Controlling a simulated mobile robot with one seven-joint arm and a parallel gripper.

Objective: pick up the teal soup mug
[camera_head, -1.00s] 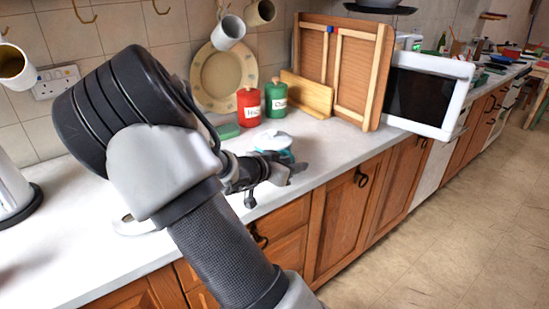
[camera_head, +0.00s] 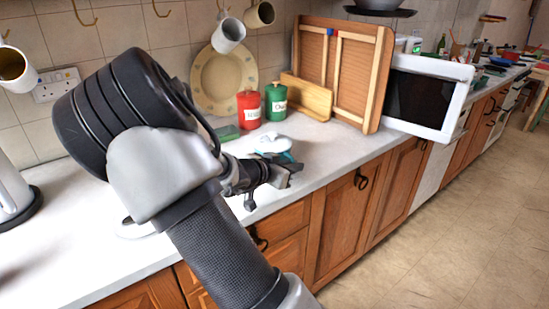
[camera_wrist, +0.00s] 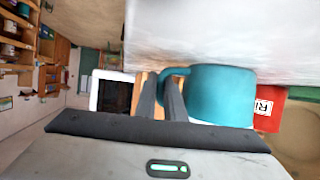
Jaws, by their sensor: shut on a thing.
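The teal soup mug (camera_wrist: 222,95) fills the right of centre in the wrist view, with its handle (camera_wrist: 176,71) towards my fingers. My gripper (camera_wrist: 162,88) has its two dark fingers close together at that handle, shut on it. In the head view, my gripper (camera_head: 291,174) is low over the front part of the counter. A patch of teal and white (camera_head: 273,146) shows just behind it, partly hidden by my wrist. I cannot tell whether the mug touches the counter.
A red canister (camera_head: 249,110) and a green canister (camera_head: 275,102) stand behind on the white counter (camera_head: 335,147). A wooden board (camera_head: 306,97), a framed panel (camera_head: 343,70) and a white microwave (camera_head: 429,95) are to the right. The counter's front edge is near my gripper.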

